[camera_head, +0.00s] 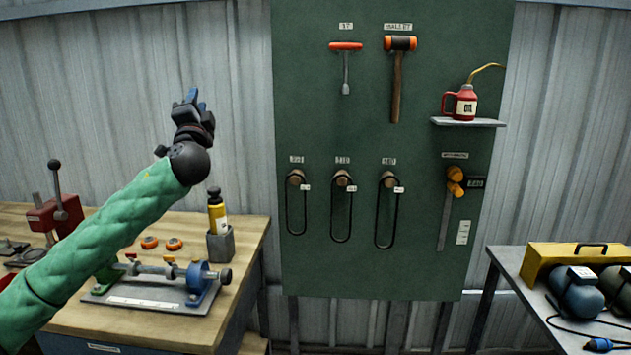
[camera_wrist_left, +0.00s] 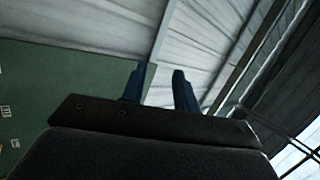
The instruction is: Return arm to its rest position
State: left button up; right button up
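My left arm, in a green quilted sleeve, comes in from the left in the head view and reaches up over the wooden bench. Its left gripper (camera_head: 192,98) points upward in front of the corrugated wall, well above the bench and left of the green tool board. In the left wrist view the two dark blue fingers of the left gripper (camera_wrist_left: 160,85) stand apart with nothing between them. Beyond them are the wall, the ceiling and part of the board. My right gripper is in neither view.
The wooden bench (camera_head: 150,328) carries a clamp fixture (camera_head: 165,285), a yellow bottle in a grey holder (camera_head: 220,243) and a red press (camera_head: 55,215). The green board (camera_head: 330,270) holds a mallet (camera_head: 398,75), belts and an oil can (camera_head: 462,104). A side table (camera_head: 540,325) stands right.

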pick_arm(q)
jog(key=s+d+f+n+g+h, duration=0.15)
jog(key=s+d+f+g, duration=0.35)
jog(key=f, duration=0.9)
jog(key=s+d+f+n+g+h, duration=0.1)
jog(key=s+d+f+n+g, duration=0.15)
jog(key=s+f, duration=0.8)
jog(key=s+d+f+n+g+h, duration=0.25)
jog(key=s+f+g, duration=0.2)
jog(key=f, duration=1.25)
jog(key=s+d+f+n+g, duration=0.1)
jog(key=s+f+g, duration=0.2)
jog(key=s+f, duration=0.7)
jog(key=s+d+f+n+g, duration=0.1)
jog(key=s+f+g, duration=0.2)
jog(key=s+f, duration=0.7)
jog(key=s+d+f+n+g+h, duration=0.1)
jog(key=s+f+n+g, duration=0.1)
jog(key=s+f, duration=0.8)
jog(key=s+g, duration=0.1)
jog(key=s, duration=0.5)
jog(key=shift+d+f+p, duration=0.3)
jog(key=shift+d+f, duration=0.05)
